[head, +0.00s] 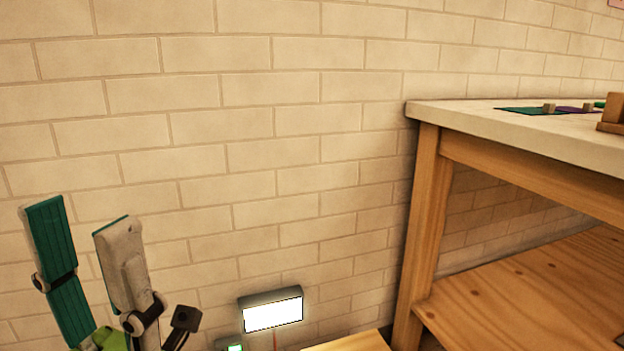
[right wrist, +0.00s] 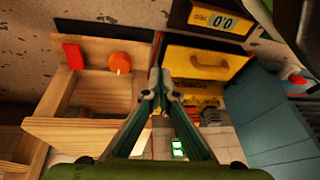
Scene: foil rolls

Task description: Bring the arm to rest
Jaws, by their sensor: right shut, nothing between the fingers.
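My left gripper (head: 82,218) is at the lower left of the head view, in front of the brick wall. Its two green-and-grey fingers stand apart with nothing between them. My right gripper (right wrist: 161,88) is in the right wrist view, its two green fingers converging to closed tips with nothing held. My right gripper is not in the head view. No foil roll can be made out in either view.
A wooden workbench (head: 428,215) with a pale top and lower shelf stands at right. A lit screen (head: 272,314) is low by the wall. The wrist view shows a wooden frame (right wrist: 88,130), an orange knob (right wrist: 119,63), a yellow drawer front (right wrist: 194,62) and a display (right wrist: 217,20).

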